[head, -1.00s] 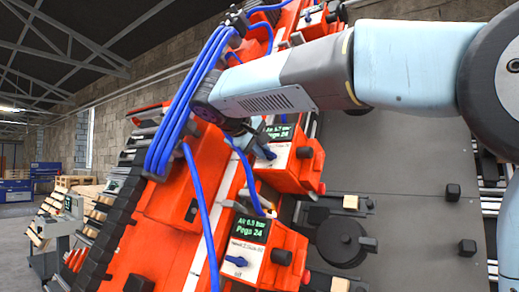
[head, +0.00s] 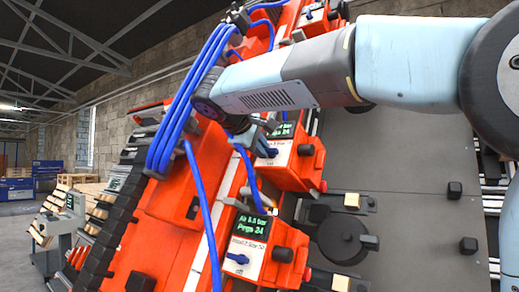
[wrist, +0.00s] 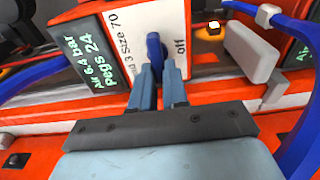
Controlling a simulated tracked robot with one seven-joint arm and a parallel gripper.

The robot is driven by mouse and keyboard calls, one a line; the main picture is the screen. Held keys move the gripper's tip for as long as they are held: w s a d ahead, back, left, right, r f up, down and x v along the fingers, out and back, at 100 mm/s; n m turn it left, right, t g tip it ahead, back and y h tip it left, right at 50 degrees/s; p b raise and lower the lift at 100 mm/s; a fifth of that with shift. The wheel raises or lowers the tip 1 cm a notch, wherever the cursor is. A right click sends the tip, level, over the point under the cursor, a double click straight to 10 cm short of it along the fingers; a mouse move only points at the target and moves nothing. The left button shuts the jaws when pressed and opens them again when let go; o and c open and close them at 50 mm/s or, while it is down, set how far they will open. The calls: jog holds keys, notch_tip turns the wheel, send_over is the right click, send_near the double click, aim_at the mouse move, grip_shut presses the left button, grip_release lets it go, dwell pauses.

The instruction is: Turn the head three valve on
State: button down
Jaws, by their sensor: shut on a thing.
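The head three valve is a blue lever (wrist: 153,47) on a white plate (wrist: 119,52), whose partly covered print shows "3 Size 70" and "off". In the wrist view the lever stands roughly upright in the picture, left of the word "off". My gripper (wrist: 156,72) is shut on the lever, one grey-blue finger on each side. A dark display (wrist: 88,52) beside the plate reads about 6.4 bar and Pegs 24. In the head view the same orange head (head: 300,160) is partly covered by my wrist, and its blue lever (head: 267,151) shows small below my gripper.
A similar orange head stands lower, with its own blue lever (head: 237,258) and display (head: 251,224). Blue hoses (head: 190,100) run close to my wrist. A pale block (wrist: 252,50) and a blue hose (wrist: 303,130) are right of my gripper.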

jog(key=shift+a, duration=0.1)
jog(key=c, duration=1.1)
grip_release()
jog(key=shift+c, duration=0.2)
jog(key=v, duration=1.3)
jog(key=shift+s+a, duration=0.15)
jog(key=shift+s, duration=0.1)
jog(key=s+d+f+m+g+y, duration=0.1)
jog(key=s+d+f+m+g, duration=0.1)
jog(key=d+f, duration=0.7)
jog(key=s+d+f+m+g+y, duration=0.1)
jog(key=s+d+f+m+g, duration=0.15)
jog(key=d+f, duration=0.65)
jog(key=s+d+f+m+y, duration=0.2)
jog(key=s+d+f+m, duration=0.1)
jog(key=f, duration=0.6)
jog(key=s+d+f+m+y, duration=0.2)
jog(key=s+d+f, duration=0.3)
jog(key=f, duration=0.5)
jog(key=s+m, duration=0.1)
jog(key=s, duration=0.1)
jog(key=shift+s+d+m+y, duration=0.25)
jog(key=shift+s+m+y, duration=0.05)
jog(key=shift+s+m, duration=0.1)
